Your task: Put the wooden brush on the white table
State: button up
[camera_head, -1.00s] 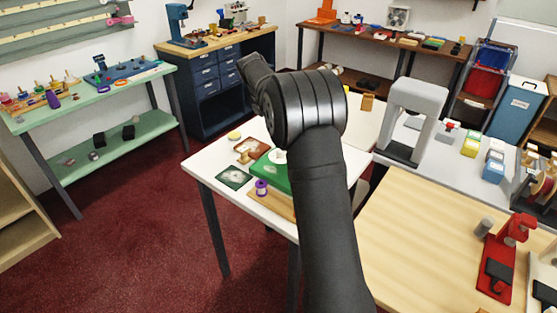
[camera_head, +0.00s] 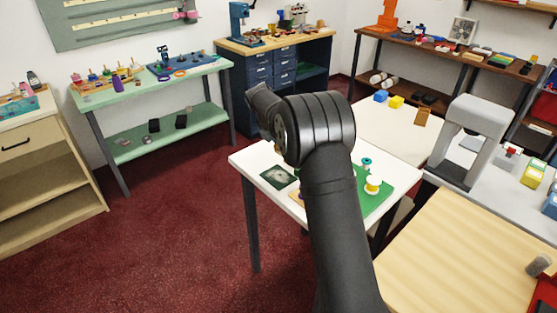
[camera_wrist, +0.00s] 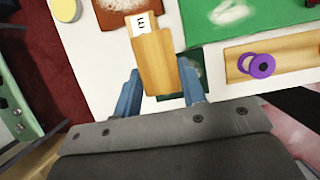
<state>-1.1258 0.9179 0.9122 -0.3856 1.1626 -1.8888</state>
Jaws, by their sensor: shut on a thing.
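The wooden brush (camera_wrist: 154,62) is a light wood piece with a white end bearing dark marks. In the wrist view it lies between the two blue fingers of my gripper (camera_wrist: 159,70), which is shut on it. The white table (camera_wrist: 83,58) is below and beyond the brush. Whether the brush touches the table cannot be told. In the head view the white table (camera_head: 246,160) stands in the middle, and my arm hides the brush and the gripper.
On the white table are a green mat (camera_wrist: 270,18), a wooden board (camera_wrist: 295,55) with a purple spool (camera_wrist: 261,66), a reddish-brown item (camera_wrist: 108,18) and a dark green card (camera_head: 278,177). A yellow round thing (camera_wrist: 65,9) sits near the table's edge.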

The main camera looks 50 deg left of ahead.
jog(key=s+a+f, duration=0.1)
jog(key=a, duration=0.1)
jog(key=s+a+f, duration=0.1)
jog(key=a+f, duration=0.1)
jog(key=s+a+f, duration=0.1)
jog(key=s+a, duration=0.1)
jog(key=shift+a+f, duration=0.2)
jog(key=shift+f, duration=2)
jog(key=shift+f, duration=0.15)
jog(key=o, duration=1)
jog(key=v, duration=1.2)
jog(key=shift+w, duration=0.1)
